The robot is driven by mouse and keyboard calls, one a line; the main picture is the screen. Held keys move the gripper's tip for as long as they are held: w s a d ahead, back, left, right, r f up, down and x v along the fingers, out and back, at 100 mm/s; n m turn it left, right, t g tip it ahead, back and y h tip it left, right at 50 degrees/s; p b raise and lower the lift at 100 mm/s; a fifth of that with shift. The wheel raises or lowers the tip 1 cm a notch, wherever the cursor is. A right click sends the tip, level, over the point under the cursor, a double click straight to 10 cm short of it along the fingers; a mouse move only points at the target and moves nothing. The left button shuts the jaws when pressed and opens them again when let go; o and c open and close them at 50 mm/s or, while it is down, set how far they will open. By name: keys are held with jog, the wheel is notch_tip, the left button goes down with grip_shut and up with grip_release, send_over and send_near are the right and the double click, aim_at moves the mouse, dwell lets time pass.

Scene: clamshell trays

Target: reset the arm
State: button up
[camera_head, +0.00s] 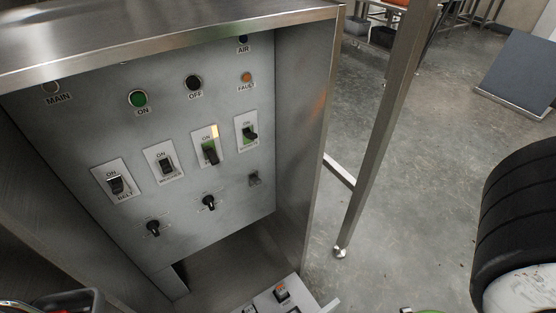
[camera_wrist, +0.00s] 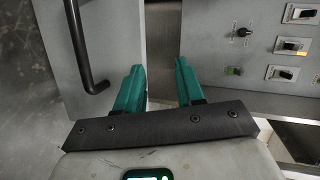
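My gripper (camera_wrist: 160,70) shows in the wrist view with two teal fingers spread apart. Nothing is between them. The fingers point toward the front of a metal cabinet, with a pale door panel (camera_wrist: 108,30) on the left and a grey control panel (camera_wrist: 215,30) on the right. I cannot tell whether the fingertips touch anything. My gripper cannot be made out in the head view.
The control panel (camera_head: 120,75) in the head view carries several switches, knobs and lamps inside a steel housing. A metal post (camera_head: 385,130) stands right of it. A black bar handle (camera_wrist: 80,50) is left of my fingers. Grey floor (camera_head: 430,150) is open.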

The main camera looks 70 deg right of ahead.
jog(key=w+r+n+g+y, duration=0.1)
jog(key=w+r+n+y, duration=0.15)
jog(key=w+n, duration=0.4)
jog(key=w+r+n+y, duration=0.1)
jog(key=w+n+y, duration=0.25)
jog(key=w, duration=0.65)
jog(key=w+d+r+n+g, duration=0.3)
jog(key=w+r+n+g, duration=0.2)
jog(key=w+r+n, duration=0.15)
jog(key=s+d+r+n+g+h, duration=0.1)
jog(key=s+d+r+n+g, duration=0.3)
jog(key=r, duration=0.4)
jog(key=s+d+f+g, duration=0.2)
jog(key=s+f+g, duration=0.1)
jog(key=s+f, duration=0.5)
notch_tip(320, 180, up, 28)
jog(key=s+p, duration=0.1)
jog(key=p, duration=2.5)
jog(key=shift+s+p, duration=0.15)
jog(key=shift+p, duration=0.2)
jog(key=shift+s, duration=0.1)
